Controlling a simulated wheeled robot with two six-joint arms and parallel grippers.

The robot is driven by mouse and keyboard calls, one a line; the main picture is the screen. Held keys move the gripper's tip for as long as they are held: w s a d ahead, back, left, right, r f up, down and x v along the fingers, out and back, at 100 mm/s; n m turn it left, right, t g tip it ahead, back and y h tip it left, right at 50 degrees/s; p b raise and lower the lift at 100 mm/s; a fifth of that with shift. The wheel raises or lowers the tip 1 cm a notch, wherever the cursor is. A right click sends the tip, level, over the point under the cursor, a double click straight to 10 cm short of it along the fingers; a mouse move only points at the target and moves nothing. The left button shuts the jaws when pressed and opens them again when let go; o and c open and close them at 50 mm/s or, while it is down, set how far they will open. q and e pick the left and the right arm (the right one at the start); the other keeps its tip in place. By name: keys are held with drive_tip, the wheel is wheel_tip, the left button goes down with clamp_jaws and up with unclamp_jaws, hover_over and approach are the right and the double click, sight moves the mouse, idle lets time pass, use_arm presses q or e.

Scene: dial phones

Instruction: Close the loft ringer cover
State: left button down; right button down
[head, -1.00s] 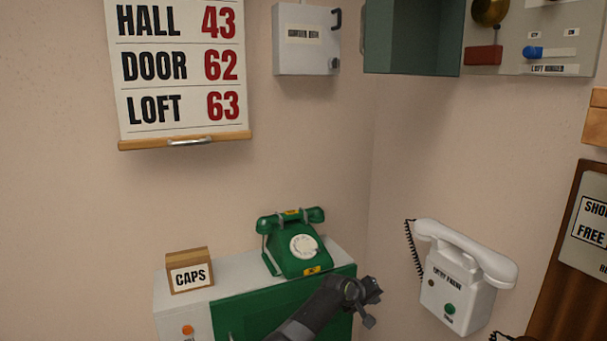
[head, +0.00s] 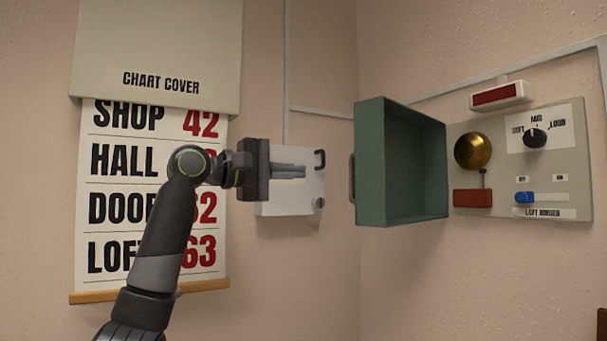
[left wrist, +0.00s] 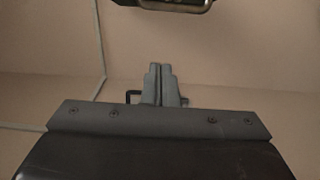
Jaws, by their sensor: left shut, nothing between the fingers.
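The loft ringer cover (head: 400,165) is a green box-shaped lid. It stands swung open to the left of the loft ringer panel (head: 552,175), its hollow side facing right, with a handle (head: 351,178) on its left side. The panel shows a brass bell, a red block, a blue slider and a dial. My left gripper (head: 303,171) is raised, shut and empty, pointing right, with its tips a little left of the cover's handle. The left wrist view shows the shut fingers (left wrist: 160,84) and a dark edged object at the top. My right gripper is out of view.
A grey-white wall box (head: 290,208) with a dark handle is behind my left gripper. A number chart (head: 105,235) under a chart cover (head: 160,45) hangs at left. A red indicator (head: 498,95) sits above the panel. The wall below is clear.

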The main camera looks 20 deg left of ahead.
use_arm(q)
drive_tip(key=w+d+p, duration=0.4)
drive_tip(key=d+p, duration=0.2)
drive_tip(key=d, duration=0.2)
drive_tip(key=shift+w+p, duration=0.15)
drive_tip(key=shift+p, duration=0.15)
drive_tip(key=shift+f, duration=0.1)
drive_tip(key=shift+d, duration=0.1)
